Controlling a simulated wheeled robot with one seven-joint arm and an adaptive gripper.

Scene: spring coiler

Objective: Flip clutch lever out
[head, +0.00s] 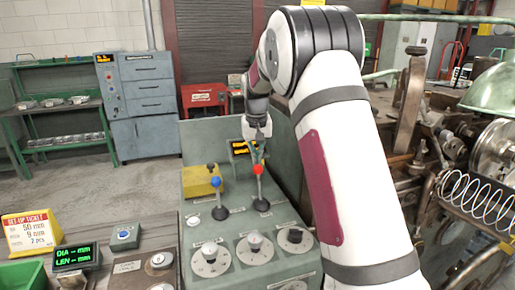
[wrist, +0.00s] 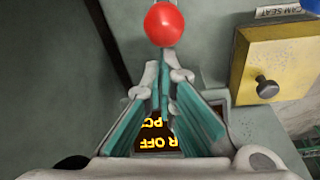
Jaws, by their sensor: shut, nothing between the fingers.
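Two levers stand on the green control panel (head: 230,226). One has a red ball (head: 257,169) on a metal stem, and the other has a blue ball (head: 216,182). Their labels are too small to read, so I cannot tell which is the clutch lever. My gripper (head: 261,156) is shut and empty, just above and behind the red ball. In the wrist view the fingertips (wrist: 164,82) meet just below the red ball (wrist: 165,24). I cannot tell whether they touch it. The fingers partly cover a display (wrist: 155,143) with orange text.
A yellow block (wrist: 284,62) with a black knob sits beside the levers. Three round dials (head: 254,248) lie in front of them. The coiling machine with a wire spring (head: 478,196) stands at the right, and my arm crosses in front of it.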

